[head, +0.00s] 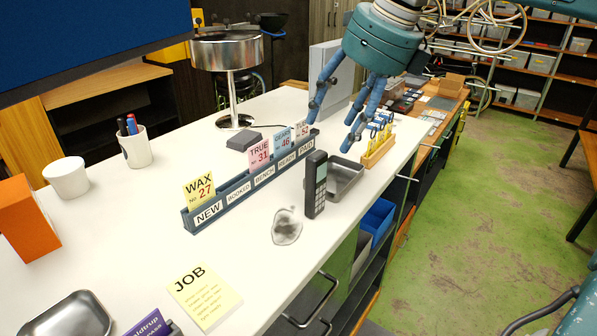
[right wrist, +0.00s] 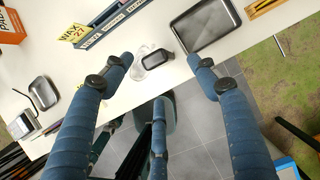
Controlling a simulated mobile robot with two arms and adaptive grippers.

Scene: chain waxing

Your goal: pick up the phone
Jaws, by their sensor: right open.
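The phone (head: 316,184) is a dark handset with a keypad. It stands upright on the white counter near its front edge. In the right wrist view the phone (right wrist: 158,61) is seen from above, between the spread fingers. My right gripper (head: 333,127) is open and empty. In the head view it hangs above and behind the phone, apart from it. In the right wrist view the gripper's (right wrist: 161,66) fingers frame the phone without visible contact. My left gripper is not in view.
A clear, round object (head: 287,227) lies left of the phone. A grey metal tray (head: 345,179) and a wooden rack (head: 377,152) stand behind it on the right. A labelled card holder (head: 240,187) runs along its left.

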